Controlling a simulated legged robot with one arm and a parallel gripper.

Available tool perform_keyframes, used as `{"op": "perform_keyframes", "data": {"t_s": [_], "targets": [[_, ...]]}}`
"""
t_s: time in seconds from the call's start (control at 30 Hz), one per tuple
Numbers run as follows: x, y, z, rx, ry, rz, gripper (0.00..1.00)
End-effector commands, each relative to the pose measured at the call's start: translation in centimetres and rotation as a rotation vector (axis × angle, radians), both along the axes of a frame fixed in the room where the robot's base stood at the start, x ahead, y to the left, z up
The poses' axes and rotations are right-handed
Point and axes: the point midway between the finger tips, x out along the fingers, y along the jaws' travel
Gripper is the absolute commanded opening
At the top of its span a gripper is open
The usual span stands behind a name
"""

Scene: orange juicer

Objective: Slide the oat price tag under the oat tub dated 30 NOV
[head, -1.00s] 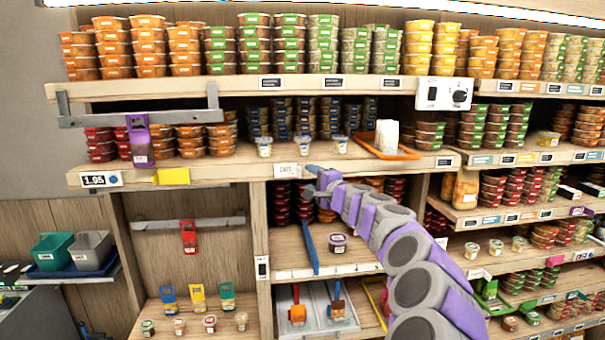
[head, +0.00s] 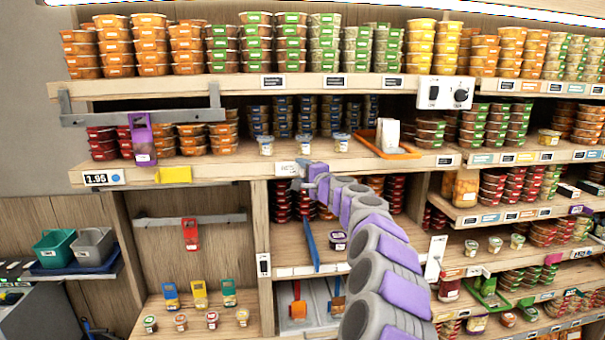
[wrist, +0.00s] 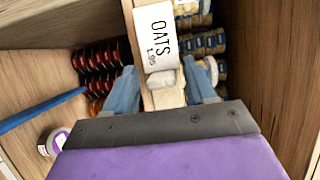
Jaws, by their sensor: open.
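The oat price tag (head: 287,168) is a white tag on the front edge of the middle shelf (head: 225,172). In the wrist view the tag (wrist: 156,35) reads OATS 1.95. Three small light-lidded tubs, the left one (head: 266,145), the middle one (head: 304,144) and the right one (head: 341,142), stand on the shelf above the tag. Their dates are too small to read. My gripper (head: 300,183) is at the shelf edge beside the tag. In the wrist view its blue fingers (wrist: 162,88) are open. The tag shows just beyond them, and a small whitish piece (wrist: 163,79) lies between them.
A blue stick (head: 311,246) leans in the compartment below, beside a dark tub (head: 338,240). An orange tray (head: 385,148) with a white object lies at right on the middle shelf. A yellow tag (head: 173,175) hangs at left. Stacked tubs fill the shelf backs.

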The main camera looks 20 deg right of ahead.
Motion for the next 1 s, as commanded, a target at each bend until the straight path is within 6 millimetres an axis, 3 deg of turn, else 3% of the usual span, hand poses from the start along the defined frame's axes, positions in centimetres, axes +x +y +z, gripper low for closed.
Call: {"op": "perform_keyframes", "data": {"t_s": [0.07,0.6,0.87,1.0], "targets": [[0.0,0.1,0.0,0.000,0.000,0.000,0.53],[0.1,-0.1,-0.2,0.001,0.003,0.001,0.02],[0.1,-0.3,-0.3,0.000,0.005,0.001,0.00],[-0.2,-1.4,-0.4,-0.001,0.007,0.001,0.00]]}}
